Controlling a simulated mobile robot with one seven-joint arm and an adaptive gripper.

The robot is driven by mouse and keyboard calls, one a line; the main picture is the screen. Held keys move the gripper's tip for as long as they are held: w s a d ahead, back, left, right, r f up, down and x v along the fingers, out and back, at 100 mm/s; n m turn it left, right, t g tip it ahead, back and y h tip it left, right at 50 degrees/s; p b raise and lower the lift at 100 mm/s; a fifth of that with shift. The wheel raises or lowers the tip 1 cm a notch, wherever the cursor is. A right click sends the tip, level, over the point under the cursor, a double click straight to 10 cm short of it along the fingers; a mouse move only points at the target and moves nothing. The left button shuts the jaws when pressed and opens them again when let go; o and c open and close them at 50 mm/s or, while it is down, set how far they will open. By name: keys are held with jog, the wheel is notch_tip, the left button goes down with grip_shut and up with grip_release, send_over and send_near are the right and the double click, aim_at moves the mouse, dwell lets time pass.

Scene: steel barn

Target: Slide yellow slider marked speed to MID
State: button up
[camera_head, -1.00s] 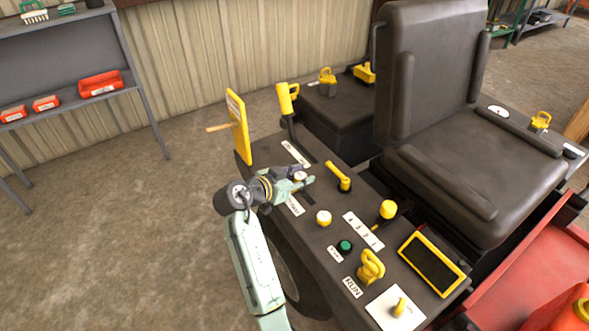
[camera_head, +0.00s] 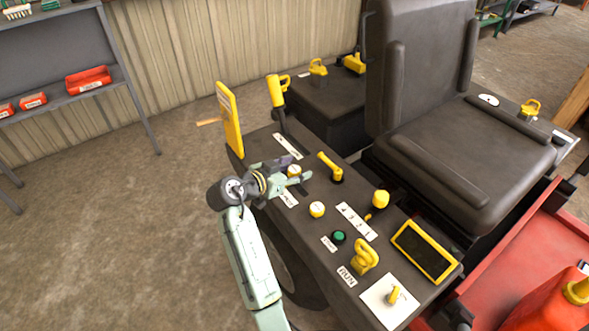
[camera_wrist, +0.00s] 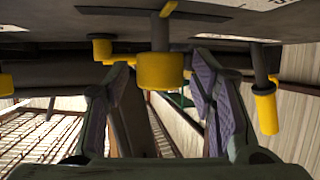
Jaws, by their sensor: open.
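A yellow knob with a pale top (camera_head: 294,171) stands on the dark console, beside a white label (camera_head: 287,198) too small to read; I cannot confirm it is the speed slider. My gripper (camera_head: 290,173) is at this knob, open, with a finger on either side in the head view. In the wrist view a yellow knob on a dark stem (camera_wrist: 160,70) hangs from the panel at the top, between the open fingers (camera_wrist: 165,95). I cannot tell whether either finger touches it. The slot is partly hidden by my gripper.
A seat (camera_head: 460,140) stands behind. Open floor lies to the left.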

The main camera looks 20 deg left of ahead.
jog(key=v, duration=1.2)
